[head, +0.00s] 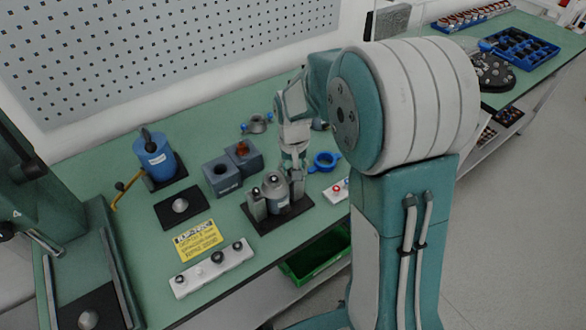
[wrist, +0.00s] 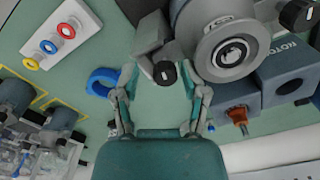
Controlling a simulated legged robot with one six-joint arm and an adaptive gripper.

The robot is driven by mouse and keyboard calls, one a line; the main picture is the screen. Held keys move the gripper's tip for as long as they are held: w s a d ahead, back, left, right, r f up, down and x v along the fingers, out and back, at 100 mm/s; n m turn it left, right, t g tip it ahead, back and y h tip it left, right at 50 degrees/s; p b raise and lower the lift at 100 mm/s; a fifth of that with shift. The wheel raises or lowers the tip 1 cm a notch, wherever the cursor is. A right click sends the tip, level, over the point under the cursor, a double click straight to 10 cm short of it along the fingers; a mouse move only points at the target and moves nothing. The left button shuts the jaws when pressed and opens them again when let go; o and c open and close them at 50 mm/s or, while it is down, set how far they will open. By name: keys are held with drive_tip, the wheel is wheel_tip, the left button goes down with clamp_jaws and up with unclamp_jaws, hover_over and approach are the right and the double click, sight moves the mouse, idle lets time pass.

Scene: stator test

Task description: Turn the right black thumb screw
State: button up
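The fixture's dark base plate (head: 278,217) stands near the front edge of the green bench, with a grey metal cylinder (head: 274,181) clamped upright between two side posts. The right black thumb screw (wrist: 165,73) shows in the wrist view on its grey post, just beyond and between my fingertips. In the head view my gripper hides it. The left black thumb screw (wrist: 298,15) is at the wrist view's upper right corner. My gripper (wrist: 163,90) is open, with a finger on each side of the right screw; I cannot tell if either touches it. In the head view my gripper (head: 292,164) is above the fixture's right side.
A blue ring (head: 324,160) and a white block with coloured rings (wrist: 60,34) lie to the right of the fixture. Grey blocks (head: 223,175) stand behind left. A yellow sign (head: 197,240) and a white strip with knobs (head: 212,268) lie left.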

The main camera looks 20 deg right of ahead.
drive_tip(key=shift+r, duration=3.95)
drive_tip(key=f+m, duration=0.1)
drive_tip(key=f, duration=0.1)
drive_tip(key=f+m, duration=0.2)
drive_tip(key=f, duration=0.1)
drive_tip(key=f+m, duration=0.2)
drive_tip(key=f, duration=0.1)
drive_tip(key=shift+s+a, duration=0.1)
drive_tip(key=shift+a, duration=0.15)
clamp_jaws()
